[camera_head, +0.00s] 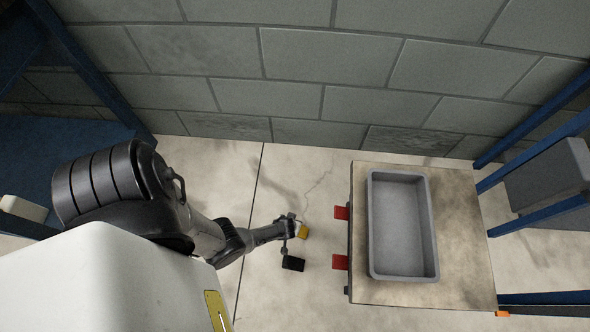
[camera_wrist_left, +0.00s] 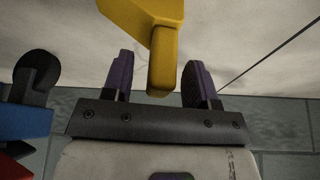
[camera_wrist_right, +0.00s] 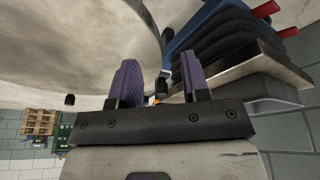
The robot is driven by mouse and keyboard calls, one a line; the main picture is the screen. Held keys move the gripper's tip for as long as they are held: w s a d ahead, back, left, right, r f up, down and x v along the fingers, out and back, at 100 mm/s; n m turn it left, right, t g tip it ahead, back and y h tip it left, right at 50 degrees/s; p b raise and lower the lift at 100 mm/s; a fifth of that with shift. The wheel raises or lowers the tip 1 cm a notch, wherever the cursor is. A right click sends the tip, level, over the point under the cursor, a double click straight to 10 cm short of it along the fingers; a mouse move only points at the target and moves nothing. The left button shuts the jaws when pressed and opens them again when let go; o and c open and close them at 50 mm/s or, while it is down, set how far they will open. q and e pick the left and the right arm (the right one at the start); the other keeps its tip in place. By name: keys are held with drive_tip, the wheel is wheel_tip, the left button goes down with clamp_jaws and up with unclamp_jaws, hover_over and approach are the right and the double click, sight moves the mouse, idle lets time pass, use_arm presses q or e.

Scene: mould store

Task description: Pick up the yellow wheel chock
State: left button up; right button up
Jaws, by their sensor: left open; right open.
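The yellow wheel chock (camera_head: 303,232) is small in the head view, low near the floor left of a trolley, partly hidden by my left gripper (camera_head: 290,226). In the left wrist view the chock (camera_wrist_left: 160,20) fills the top centre, and its narrow part reaches down between the fingers of my left gripper (camera_wrist_left: 159,78). Those fingers are open, with a visible gap on either side of the chock. My right gripper (camera_wrist_right: 160,82) is open with nothing between its fingertips; it does not show in the head view.
The trolley (camera_head: 460,240) carries a grey tray (camera_head: 404,278) and has red pedals (camera_head: 341,262) on its left side. A dark block (camera_head: 293,263) is close below my left gripper. A block wall (camera_head: 300,60) stands behind. A caster (camera_wrist_left: 36,72) is left of the left gripper.

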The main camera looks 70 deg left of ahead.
use_arm(q)
drive_tip(key=shift+c, duration=0.4)
clamp_jaws()
